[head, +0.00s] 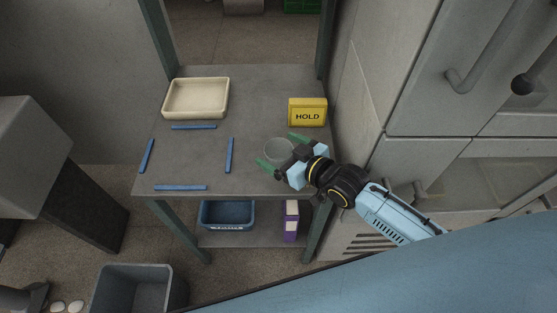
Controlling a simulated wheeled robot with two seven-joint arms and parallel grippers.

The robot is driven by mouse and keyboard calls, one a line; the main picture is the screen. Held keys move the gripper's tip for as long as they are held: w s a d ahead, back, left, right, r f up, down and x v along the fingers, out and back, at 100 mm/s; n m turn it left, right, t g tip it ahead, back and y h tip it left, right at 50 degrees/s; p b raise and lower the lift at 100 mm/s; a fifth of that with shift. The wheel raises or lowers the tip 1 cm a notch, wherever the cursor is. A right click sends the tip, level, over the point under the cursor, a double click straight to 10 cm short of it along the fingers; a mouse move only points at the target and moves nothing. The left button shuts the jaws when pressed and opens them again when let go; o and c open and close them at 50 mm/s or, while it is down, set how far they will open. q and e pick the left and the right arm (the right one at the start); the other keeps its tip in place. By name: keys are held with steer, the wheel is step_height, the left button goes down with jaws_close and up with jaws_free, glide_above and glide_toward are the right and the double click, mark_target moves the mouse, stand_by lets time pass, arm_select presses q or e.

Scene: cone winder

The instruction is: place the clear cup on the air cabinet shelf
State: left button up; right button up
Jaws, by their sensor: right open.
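The clear cup (278,150) stands on the grey table, near its right front part. My right gripper (279,150) is at the cup, with one green finger on the cup's far side and the other on its near left side. The jaws are open around the cup, and I cannot tell whether either finger touches it. A grey cabinet (420,80) with handles and a glass-fronted section stands at the right; I cannot tell which part is the air cabinet shelf. My left gripper is not in view.
A yellow HOLD box (307,112) stands behind the cup. A cream tray (196,98) sits at the back left of the table (260,85). Several blue strips lie on the tabletop. Below are a blue bin (227,214) and a purple box (290,221). A grey bin (137,288) stands on the floor.

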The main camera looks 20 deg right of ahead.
steer(key=shift+w+a+f, duration=0.2)
steer(key=shift+w+a, duration=0.1)
steer(key=shift+w, duration=0.2)
steer(key=c, duration=1.2)
